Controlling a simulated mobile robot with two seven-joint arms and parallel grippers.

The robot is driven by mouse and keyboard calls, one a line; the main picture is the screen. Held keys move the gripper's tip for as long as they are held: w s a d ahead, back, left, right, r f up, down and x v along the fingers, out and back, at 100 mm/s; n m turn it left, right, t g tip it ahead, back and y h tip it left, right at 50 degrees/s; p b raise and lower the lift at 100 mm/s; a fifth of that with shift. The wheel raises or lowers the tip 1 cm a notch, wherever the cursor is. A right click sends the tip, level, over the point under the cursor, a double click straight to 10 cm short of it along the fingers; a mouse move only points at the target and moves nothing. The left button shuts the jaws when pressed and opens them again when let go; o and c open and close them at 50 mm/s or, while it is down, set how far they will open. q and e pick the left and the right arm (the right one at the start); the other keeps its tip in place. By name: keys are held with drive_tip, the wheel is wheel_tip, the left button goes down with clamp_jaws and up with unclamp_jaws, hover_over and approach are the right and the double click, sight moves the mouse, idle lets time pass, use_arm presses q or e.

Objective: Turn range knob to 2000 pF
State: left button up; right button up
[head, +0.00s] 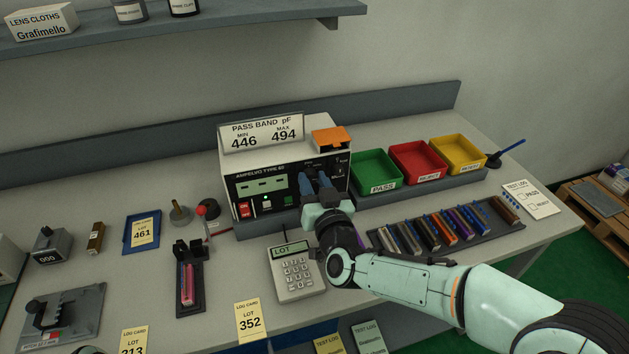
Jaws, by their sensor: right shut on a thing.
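The capacitance meter (233,189), labelled AMPELIO TYPE 80, stands on the bench with a dark front panel and a greenish display (263,186). My right gripper (314,182) is at the right part of this panel, its blue fingers pointing into it. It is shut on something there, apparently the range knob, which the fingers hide. The knob's pointer and most range marks cannot be read.
An orange part (331,138) sits on top of the meter beside the PASS BAND sign (262,133). Green (376,185), red (418,178) and yellow (459,168) bins stand to the right. A keypad (296,292) and a rack of colored parts (480,238) lie near my right arm.

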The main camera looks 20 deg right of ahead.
drive_tip(key=n+p, duration=0.1)
drive_tip(key=n, duration=0.3)
drive_tip(key=shift+r+n, duration=0.1)
drive_tip(key=shift+n, duration=0.2)
drive_tip(key=shift+n+p, duration=0.45)
drive_tip(key=shift+n, duration=1.05)
drive_tip(key=o, duration=1)
drive_tip(key=shift+w+a, duration=0.1)
drive_tip(key=shift+o, duration=0.2)
drive_tip(key=s, duration=1.3)
drive_tip(key=shift+s+d+b, duration=0.25)
drive_tip(key=shift+b, duration=0.15)
